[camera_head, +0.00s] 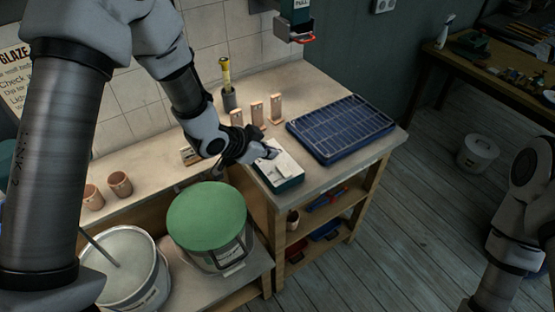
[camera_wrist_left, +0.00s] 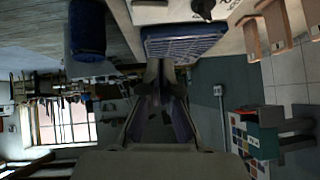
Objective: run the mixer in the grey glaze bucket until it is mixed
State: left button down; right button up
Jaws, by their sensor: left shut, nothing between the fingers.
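An open bucket (camera_head: 158,284) with pale grey contents stands at the lower left in the head view, and a thin grey rod (camera_head: 98,246) leans into it. My arm covers part of this bucket. A second bucket with a green lid (camera_head: 207,215) stands to its right. My left gripper (camera_head: 270,153) is shut and empty, at a small white-topped, dark green box (camera_head: 283,177) on the bench. I cannot tell whether the fingertips touch it. The fingers also show in the left wrist view (camera_wrist_left: 160,78). My right gripper is out of view; only its arm shows at the right.
A blue gridded tray (camera_head: 340,128) lies on the bench right of the box. Upright tan pieces (camera_head: 257,113) and a dark holder with a yellow-handled tool (camera_head: 226,75) stand behind. Two clay cups (camera_head: 119,184) sit at left. A white lidded bucket (camera_head: 478,153) stands on the floor.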

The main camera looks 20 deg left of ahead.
aim_at(285, 165)
pick_arm(q)
jog(key=p+x, duration=0.1)
jog(key=x, duration=0.2)
jog(key=shift+w+d+f, duration=0.15)
jog(key=shift+w+d, duration=0.05)
jog(key=shift+d, duration=0.05)
jog(key=f, duration=0.1)
jog(key=f+p, duration=0.1)
jog(key=f, duration=0.2)
jog(key=shift+w, duration=0.35)
jog(key=shift+w+a+f, duration=0.1)
jog(key=shift+a+f, duration=0.05)
jog(key=shift+f, duration=0.3)
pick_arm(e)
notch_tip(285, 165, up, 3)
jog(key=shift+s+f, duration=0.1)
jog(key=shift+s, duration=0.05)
